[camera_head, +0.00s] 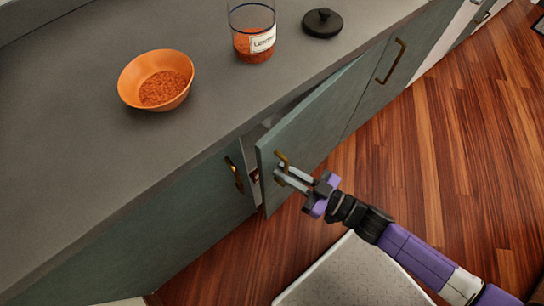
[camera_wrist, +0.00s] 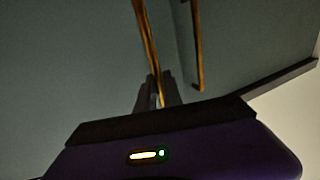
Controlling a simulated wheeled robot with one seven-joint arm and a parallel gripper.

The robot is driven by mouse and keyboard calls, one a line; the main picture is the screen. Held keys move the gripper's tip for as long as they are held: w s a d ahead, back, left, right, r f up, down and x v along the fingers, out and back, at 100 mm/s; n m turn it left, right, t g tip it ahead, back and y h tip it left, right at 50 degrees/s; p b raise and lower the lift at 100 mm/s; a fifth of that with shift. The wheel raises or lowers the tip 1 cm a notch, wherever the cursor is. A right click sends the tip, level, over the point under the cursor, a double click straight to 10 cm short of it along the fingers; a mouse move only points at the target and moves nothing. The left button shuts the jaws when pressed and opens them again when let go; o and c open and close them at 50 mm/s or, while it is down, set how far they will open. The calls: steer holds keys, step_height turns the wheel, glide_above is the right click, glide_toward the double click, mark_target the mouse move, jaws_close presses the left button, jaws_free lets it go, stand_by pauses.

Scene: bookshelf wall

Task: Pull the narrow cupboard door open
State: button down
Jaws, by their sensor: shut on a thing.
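The narrow cupboard door (camera_head: 310,128) is grey-green and stands partly open below the counter. My gripper (camera_head: 280,173) is shut on this handle. In the wrist view the brass handle (camera_wrist: 147,38) runs down between my dark fingertips (camera_wrist: 158,90), which hide its lower part. The inside of the cupboard is mostly hidden by the door.
On the grey counter (camera_head: 60,150) stand an orange bowl (camera_head: 135,75) of lentils, a lentil jar (camera_head: 252,42) and a black lid (camera_head: 322,23). Shut doors with brass handles (camera_head: 233,175) (camera_head: 392,62) flank the open one. Wooden floor (camera_head: 430,150) is clear at right.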

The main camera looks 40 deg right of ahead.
steer(key=s+d+n+g+y, duration=0.1)
steer(key=s+d, duration=0.3)
steer(key=s, duration=0.5)
steer(key=s+d+n+g+y+b, duration=0.1)
steer(key=s+d+n+y, duration=0.1)
steer(key=s, duration=0.8)
steer(key=shift+s+d+y, duration=0.15)
steer(key=shift+d+y, duration=0.75)
steer(key=shift+d, duration=0.3)
steer(key=c, duration=1.8)
jaws_free()
steer(key=shift+o, duration=0.2)
steer(key=v, duration=0.7)
steer(key=shift+s+d+b, duration=0.25)
steer(key=shift+s+b, duration=0.05)
steer(key=shift+b, duration=0.15)
